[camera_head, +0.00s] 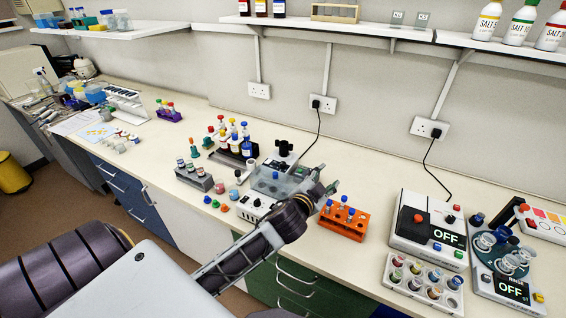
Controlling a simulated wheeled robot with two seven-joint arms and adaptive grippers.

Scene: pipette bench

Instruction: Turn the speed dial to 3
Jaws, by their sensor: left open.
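I cannot make out any marking that names the speed dial. A white device (250,208) stands mid-bench, with small dark controls on its front and a clear grey box on top; my left arm partly covers it. My left gripper (327,181) is open and empty, just right of this device and above the bench behind the orange rack. At the right, a white device (405,238) has a dark block with a red spot and a display reading OFF (449,235). A grey-blue device (482,278) with a round top also reads OFF. My right gripper is not in view.
An orange rack (342,231) with blue-capped tubes stands close to my left gripper. A white vial tray (392,286) is at the front right. Bottles and a grey vial rack (205,187) stand left of the arm. The bench between orange rack and right-hand devices is clear.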

